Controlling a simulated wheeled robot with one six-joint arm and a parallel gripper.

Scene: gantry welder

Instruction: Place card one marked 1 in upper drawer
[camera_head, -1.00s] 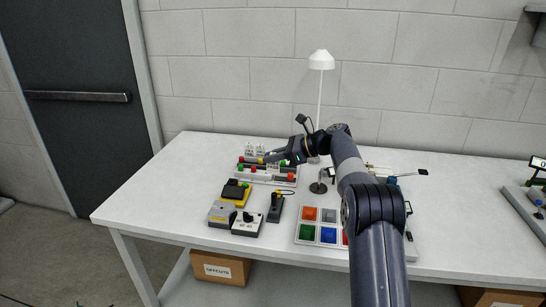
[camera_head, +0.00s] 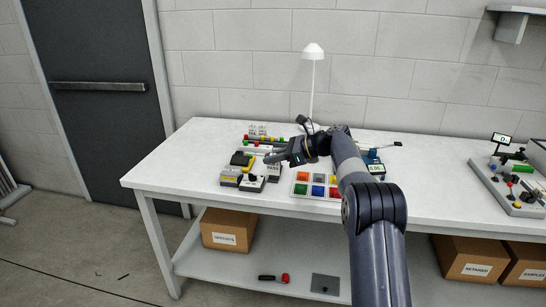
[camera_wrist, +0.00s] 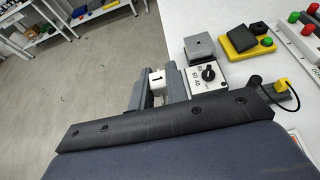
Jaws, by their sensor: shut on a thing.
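My gripper (camera_head: 273,158) hangs above the left part of the white table, seen from behind in the head view. In the wrist view its two grey fingers (camera_wrist: 158,88) are shut on a small white card marked 1 (camera_wrist: 157,77). The card is off the table, beyond its left edge in that picture, with the floor behind it. The card is too small to make out in the head view. No drawer can be made out in any view.
A grey-and-white dial box (camera_wrist: 208,74) and a yellow-and-black switch box (camera_wrist: 243,42) stand near the gripper. A tray of coloured squares (camera_head: 316,186) lies beside my arm. Cardboard boxes (camera_head: 229,230) stand on the shelf below. A lamp (camera_head: 312,80) stands behind.

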